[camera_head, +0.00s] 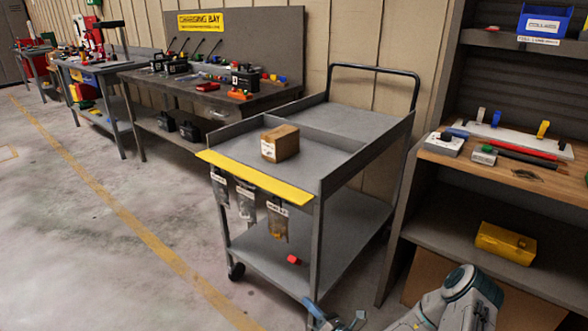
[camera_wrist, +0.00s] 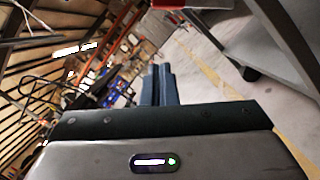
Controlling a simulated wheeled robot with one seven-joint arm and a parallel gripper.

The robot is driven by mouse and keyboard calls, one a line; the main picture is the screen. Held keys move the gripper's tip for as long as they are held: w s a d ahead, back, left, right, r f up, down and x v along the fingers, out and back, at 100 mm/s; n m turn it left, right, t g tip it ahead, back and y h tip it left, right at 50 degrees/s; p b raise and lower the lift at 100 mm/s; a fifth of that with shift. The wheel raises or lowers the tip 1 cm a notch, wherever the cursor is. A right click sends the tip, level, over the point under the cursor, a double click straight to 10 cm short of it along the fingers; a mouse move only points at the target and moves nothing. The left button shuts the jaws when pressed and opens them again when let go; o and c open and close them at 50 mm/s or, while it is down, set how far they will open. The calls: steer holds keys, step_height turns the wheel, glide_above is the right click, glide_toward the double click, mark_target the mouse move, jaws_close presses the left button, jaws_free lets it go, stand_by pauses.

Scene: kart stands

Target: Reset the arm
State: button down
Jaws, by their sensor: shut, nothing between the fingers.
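My arm (camera_head: 455,305) shows at the bottom right of the head view, low in front of the cart and the right-hand bench. Its white and teal links are cut off by the lower edge. In the wrist view, my gripper (camera_wrist: 158,86) shows its two dark blue fingers side by side, shut with nothing between them. The fingers point out over the floor and touch nothing that I can see. In the head view the gripper is mostly cut off at the bottom edge.
A grey cart (camera_head: 345,160) with a yellow front strip stands close ahead, carrying a cardboard box (camera_head: 280,143). A red block (camera_head: 294,259) lies on its lower shelf. A wooden-topped bench (camera_head: 505,177) stands at the right. Open floor (camera_head: 80,240) lies to the left.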

steer(key=s+a+r+n+g+p, duration=0.2)
steer(key=s+r+n+g+p, duration=0.15)
steer(key=r+n+g, duration=0.35)
steer(key=s+a+r+n+g+p, duration=0.1)
steer(key=s+r+n+g+p, duration=0.1)
steer(key=s+r+n+g, duration=0.5)
steer(key=s+a+r+n+g+p, duration=0.2)
steer(key=r+n+g, duration=0.1)
steer(key=r+n, duration=0.7)
steer(key=s+d+r+n+t+h+p, duration=0.1)
steer(key=s+d+r+n+h+p, duration=0.2)
steer(key=r, duration=0.5)
steer(key=s+d+r+n+t+h+p, duration=0.2)
steer(key=s+d+r+n+h, duration=0.3)
steer(key=r, duration=0.4)
steer(key=s+d+r+n+t+h+p, duration=0.1)
steer(key=s+d+r+n+h+p, duration=0.3)
steer(key=r, duration=0.4)
steer(key=shift+s+d+r+n+t+h+p, duration=0.3)
steer(key=shift+d+r+n+t+h+p, duration=0.1)
steer(key=shift+d+h+p, duration=0.25)
steer(key=shift+d, duration=0.1)
